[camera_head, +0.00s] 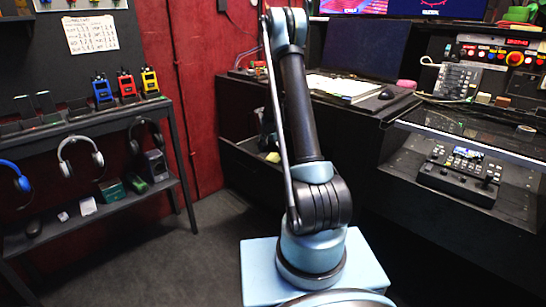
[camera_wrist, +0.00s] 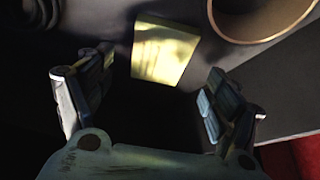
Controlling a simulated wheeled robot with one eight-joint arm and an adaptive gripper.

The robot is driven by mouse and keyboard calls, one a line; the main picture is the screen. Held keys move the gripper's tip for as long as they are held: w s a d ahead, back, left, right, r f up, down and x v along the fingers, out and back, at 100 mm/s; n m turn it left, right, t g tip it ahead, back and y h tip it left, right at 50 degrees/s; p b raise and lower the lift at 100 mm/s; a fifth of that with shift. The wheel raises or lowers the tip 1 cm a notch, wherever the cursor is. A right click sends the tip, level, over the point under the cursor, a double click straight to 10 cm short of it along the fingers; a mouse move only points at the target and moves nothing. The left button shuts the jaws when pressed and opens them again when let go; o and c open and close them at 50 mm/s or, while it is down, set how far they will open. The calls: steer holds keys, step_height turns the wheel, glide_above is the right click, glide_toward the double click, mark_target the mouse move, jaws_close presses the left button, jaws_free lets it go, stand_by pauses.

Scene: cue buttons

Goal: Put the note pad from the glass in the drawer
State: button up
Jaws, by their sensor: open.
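The yellow note pad (camera_wrist: 163,52) lies flat in the wrist view, ahead of my gripper (camera_wrist: 153,100) and apart from its fingers. My gripper is open with nothing between its fingers. In the head view a small yellow patch, likely the note pad (camera_head: 272,157), shows inside the open drawer (camera_head: 243,164) at the left of the desk. My arm hides part of the drawer, and my gripper is mostly hidden behind it. The glass top (camera_head: 470,134) at the right has no yellow pad visible on it.
A tan ring-shaped object (camera_wrist: 258,18) lies close to the pad in the wrist view. A black control panel (camera_head: 460,172) sits below the glass. A shelf rack (camera_head: 90,125) with headphones and radios stands at the left. The floor between is clear.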

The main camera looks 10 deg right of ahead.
steer(key=s+r+n, duration=0.2)
steer(key=s+r, duration=1.3)
steer(key=r, duration=0.3)
steer(key=s+d+r+n+y, duration=0.1)
steer(key=s+r, duration=0.1)
steer(key=s, duration=0.5)
steer(key=s+r, duration=0.3)
steer(key=s, duration=0.4)
steer(key=s+f+n, duration=0.1)
steer(key=s+f, duration=0.2)
steer(key=s, duration=0.9)
steer(key=s+f+n+g+y, duration=0.1)
steer(key=s+f+n, duration=0.1)
steer(key=s, duration=1.1)
steer(key=shift+s+f+n+g, duration=0.3)
steer(key=shift+f, duration=0.25)
steer(key=shift+a, duration=0.1)
